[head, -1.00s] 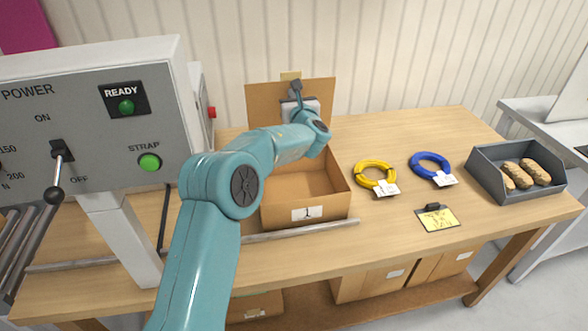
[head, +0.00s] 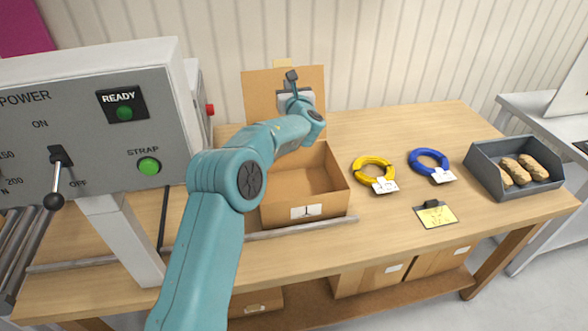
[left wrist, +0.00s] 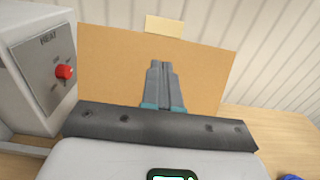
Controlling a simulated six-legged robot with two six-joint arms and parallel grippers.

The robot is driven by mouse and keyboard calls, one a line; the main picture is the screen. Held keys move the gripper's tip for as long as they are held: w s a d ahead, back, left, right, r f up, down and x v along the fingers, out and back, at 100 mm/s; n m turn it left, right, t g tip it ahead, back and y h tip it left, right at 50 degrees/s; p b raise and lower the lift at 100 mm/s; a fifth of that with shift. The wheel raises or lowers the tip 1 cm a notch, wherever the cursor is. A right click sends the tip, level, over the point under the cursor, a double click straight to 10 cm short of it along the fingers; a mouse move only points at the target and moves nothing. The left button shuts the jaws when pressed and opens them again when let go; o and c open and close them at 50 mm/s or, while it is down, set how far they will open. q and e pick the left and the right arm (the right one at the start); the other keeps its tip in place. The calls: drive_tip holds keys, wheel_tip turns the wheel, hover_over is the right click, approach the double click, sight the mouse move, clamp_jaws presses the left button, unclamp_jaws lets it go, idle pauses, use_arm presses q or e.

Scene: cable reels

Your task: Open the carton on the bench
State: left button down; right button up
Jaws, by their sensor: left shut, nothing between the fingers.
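The brown carton (head: 305,212), labelled 1, stands on the bench (head: 420,125). Its top is open and its inside looks empty. Its lid (head: 257,96) stands upright at the back edge, with a small tan tab on top. The lid also fills the middle of the left wrist view (left wrist: 110,70). My left gripper (head: 291,76) is shut and empty, in front of the lid; its fingers (left wrist: 160,68) point up against the lid's face in the wrist view. I cannot tell whether they touch it. My arm hides part of the carton's left side. My right gripper is not in view.
A grey machine (head: 90,120) with a lever and green lights stands at left. A yellow cable coil (head: 372,163), a blue coil (head: 428,154), a yellow card (head: 437,216) and a grey bin (head: 490,178) of tan items lie right of the carton. A rail runs in front.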

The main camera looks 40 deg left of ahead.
use_arm(q)
drive_tip(key=r+b+v, duration=0.2)
drive_tip(key=b+v, duration=0.5)
drive_tip(key=v, duration=0.4)
drive_tip(key=shift+s+d+r, duration=0.2)
drive_tip(key=shift+d+r, duration=0.1)
drive_tip(key=shift+r, duration=0.05)
idle(0.5)
